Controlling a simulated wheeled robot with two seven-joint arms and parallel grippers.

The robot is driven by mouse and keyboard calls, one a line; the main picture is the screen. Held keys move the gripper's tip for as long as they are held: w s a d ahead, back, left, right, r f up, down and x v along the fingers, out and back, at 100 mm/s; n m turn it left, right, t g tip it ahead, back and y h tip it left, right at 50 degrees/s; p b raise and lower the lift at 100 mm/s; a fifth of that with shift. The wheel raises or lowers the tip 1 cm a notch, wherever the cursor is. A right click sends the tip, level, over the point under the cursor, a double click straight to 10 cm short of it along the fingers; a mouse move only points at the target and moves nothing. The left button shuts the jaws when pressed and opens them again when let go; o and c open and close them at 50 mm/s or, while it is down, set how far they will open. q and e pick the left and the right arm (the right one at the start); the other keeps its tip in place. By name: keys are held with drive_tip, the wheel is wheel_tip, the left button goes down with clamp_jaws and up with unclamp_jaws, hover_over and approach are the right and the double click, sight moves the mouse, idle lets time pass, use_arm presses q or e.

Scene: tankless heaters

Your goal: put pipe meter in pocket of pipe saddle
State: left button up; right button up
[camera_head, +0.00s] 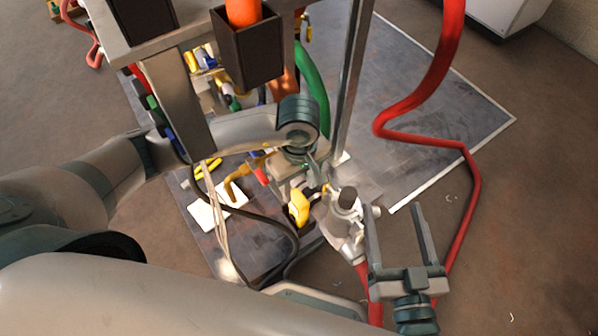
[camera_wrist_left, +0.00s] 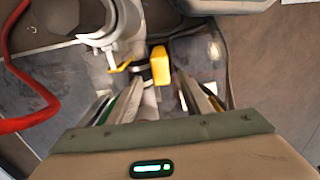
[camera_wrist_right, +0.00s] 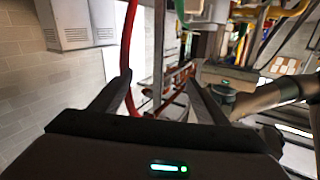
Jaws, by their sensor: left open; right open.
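A grey metal fitting with a dark round cap (camera_head: 345,212) stands at the lower centre of the head view, with a red hose below it. It may be the pipe meter; I cannot tell for sure. A similar grey fitting shows in the left wrist view (camera_wrist_left: 122,28), beside a yellow block-like part (camera_wrist_left: 160,66). My left gripper (camera_head: 318,180) is open close to these parts; its fingers (camera_wrist_left: 152,92) are apart on either side below the yellow part. My right gripper (camera_head: 395,208) is open and empty, right of the fitting. I cannot clearly identify the pipe saddle or its pocket.
A dark open-topped box (camera_head: 248,58) with an orange cylinder (camera_head: 243,12) stands at the top. A metal post (camera_head: 350,85) rises beside a red hose (camera_head: 440,75) and a green hose (camera_head: 311,85). Black cables (camera_head: 245,215) loop at lower left. Floor at right is mostly clear.

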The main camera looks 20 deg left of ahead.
use_arm(q)
drive_tip(key=shift+r, duration=2.4)
use_arm(e)
drive_tip(key=shift+d+f+g+h, duration=0.15)
drive_tip(key=shift+f+g, duration=0.2)
drive_tip(key=shift+f, duration=0.25)
drive_tip(key=shift+d+f+g+h, duration=0.15)
drive_tip(key=shift+f+g, duration=0.2)
drive_tip(key=shift+f, duration=0.25)
drive_tip(key=shift+a, duration=0.1)
